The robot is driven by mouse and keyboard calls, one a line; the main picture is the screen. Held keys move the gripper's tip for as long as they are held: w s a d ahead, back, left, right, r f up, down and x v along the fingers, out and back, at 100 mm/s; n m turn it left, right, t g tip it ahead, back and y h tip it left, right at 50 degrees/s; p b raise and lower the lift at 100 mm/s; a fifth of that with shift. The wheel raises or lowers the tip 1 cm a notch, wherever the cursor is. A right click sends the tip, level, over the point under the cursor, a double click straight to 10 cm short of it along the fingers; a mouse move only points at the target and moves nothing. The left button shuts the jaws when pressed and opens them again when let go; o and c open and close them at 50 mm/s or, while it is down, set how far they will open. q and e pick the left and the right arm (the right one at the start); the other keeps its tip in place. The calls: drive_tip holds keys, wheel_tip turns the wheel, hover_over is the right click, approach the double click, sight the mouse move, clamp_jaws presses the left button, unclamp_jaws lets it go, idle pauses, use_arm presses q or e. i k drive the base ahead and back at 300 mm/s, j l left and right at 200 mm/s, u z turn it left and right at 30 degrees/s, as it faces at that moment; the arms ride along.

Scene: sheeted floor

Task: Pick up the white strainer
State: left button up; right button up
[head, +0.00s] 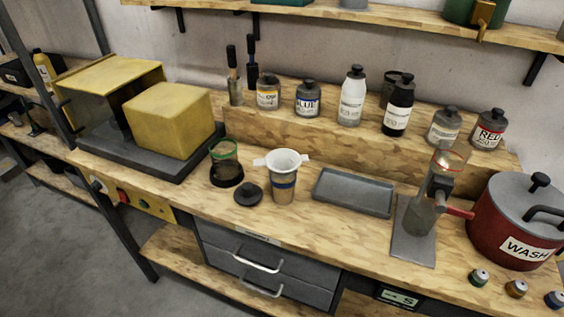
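Neither of my grippers shows in the head view.
A black lid (248,194) and a dark glass jar with a green rim (225,164) stand left of the cup. A grey tray (352,193) lies to the right. Beyond it are a grey press (413,222) and a red WASH pot (513,235). Bottles line the raised shelf (300,128) behind.

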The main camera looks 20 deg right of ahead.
sight(281, 161)
drive_tip(key=k+j+z, duration=0.1)
drive_tip(key=j+z, duration=0.35)
drive_tip(key=z, duration=0.2)
drive_tip(key=k, duration=0.05)
